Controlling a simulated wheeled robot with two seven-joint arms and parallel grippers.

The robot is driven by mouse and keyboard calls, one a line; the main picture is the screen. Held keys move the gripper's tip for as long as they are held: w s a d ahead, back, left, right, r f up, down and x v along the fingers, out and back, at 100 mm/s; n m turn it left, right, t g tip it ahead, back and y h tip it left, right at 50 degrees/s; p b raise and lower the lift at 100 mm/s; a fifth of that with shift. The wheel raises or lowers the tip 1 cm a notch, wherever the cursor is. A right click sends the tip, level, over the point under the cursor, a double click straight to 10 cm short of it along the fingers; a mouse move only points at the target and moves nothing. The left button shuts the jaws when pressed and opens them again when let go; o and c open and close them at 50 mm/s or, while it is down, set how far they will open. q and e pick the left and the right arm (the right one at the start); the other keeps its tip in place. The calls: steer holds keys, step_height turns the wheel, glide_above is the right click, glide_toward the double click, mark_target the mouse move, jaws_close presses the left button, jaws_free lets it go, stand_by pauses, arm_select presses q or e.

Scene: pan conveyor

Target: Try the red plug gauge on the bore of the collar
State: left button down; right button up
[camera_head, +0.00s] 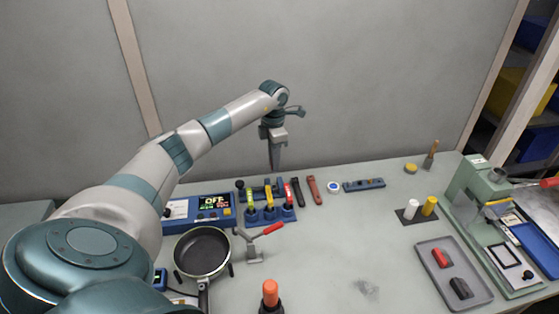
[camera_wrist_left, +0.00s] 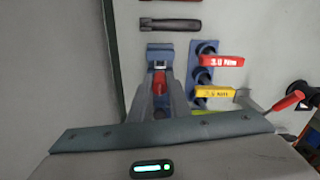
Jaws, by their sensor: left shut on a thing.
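My left gripper (camera_head: 275,168) points down over the back of the bench, behind the rack of labelled handles. In the left wrist view its two grey fingers (camera_wrist_left: 158,92) are closed on a small red piece (camera_wrist_left: 158,82), which looks like the red plug gauge. Just beyond it is a blue fixture (camera_wrist_left: 160,47) with a pale part at its near end. I cannot tell whether this is the collar, or whether the red piece touches it. No bore shows clearly. The lower end of the red piece is hidden. My right gripper is not in view.
A blue rack (camera_head: 273,216) holds red, yellow and green handles in front of the gripper. Dark and red tools (camera_head: 314,190) lie to its right. A pan (camera_head: 202,252), a red-levered clamp (camera_head: 255,252) and a grey tray (camera_head: 431,270) stand nearer.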

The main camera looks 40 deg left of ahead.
arm_select(q)
steer(key=shift+s, duration=0.1)
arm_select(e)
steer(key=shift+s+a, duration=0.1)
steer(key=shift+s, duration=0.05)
arm_select(q)
steer(key=shift+f+b, duration=0.4)
steer(key=shift+b, duration=0.05)
steer(key=shift+f+b, duration=0.4)
steer(key=shift+f, duration=0.15)
steer(key=shift+f+b, duration=0.55)
steer(key=shift+f, duration=0.2)
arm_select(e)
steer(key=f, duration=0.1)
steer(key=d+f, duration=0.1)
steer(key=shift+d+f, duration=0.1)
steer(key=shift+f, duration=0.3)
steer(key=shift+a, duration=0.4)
